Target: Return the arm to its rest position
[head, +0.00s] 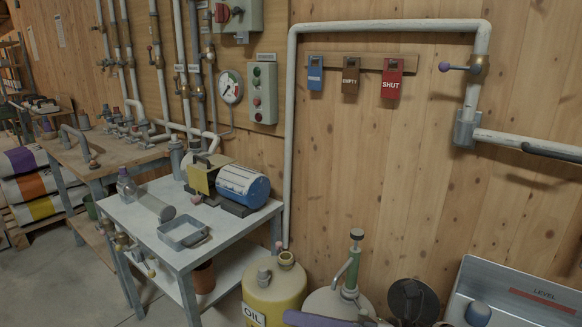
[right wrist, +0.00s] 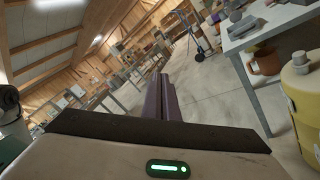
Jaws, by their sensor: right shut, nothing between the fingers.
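My right gripper (head: 292,317) shows at the bottom edge of the head view as a purple bar in front of the yellow oil can. The rest of this arm is mostly out of the picture. In the right wrist view the two purple fingers of the same gripper (right wrist: 161,78) lie together, shut, with nothing between them. They point into open room and touch nothing that I can see. My left gripper is not in view.
The yellow oil can (head: 274,287) and a pump canister (head: 332,303) stand close to my right gripper. A grey table (head: 150,228) with a blue motor (head: 243,185) stands left. A box marked LEVEL (head: 530,285) is at right. Open floor (right wrist: 215,100) shows beyond the fingers.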

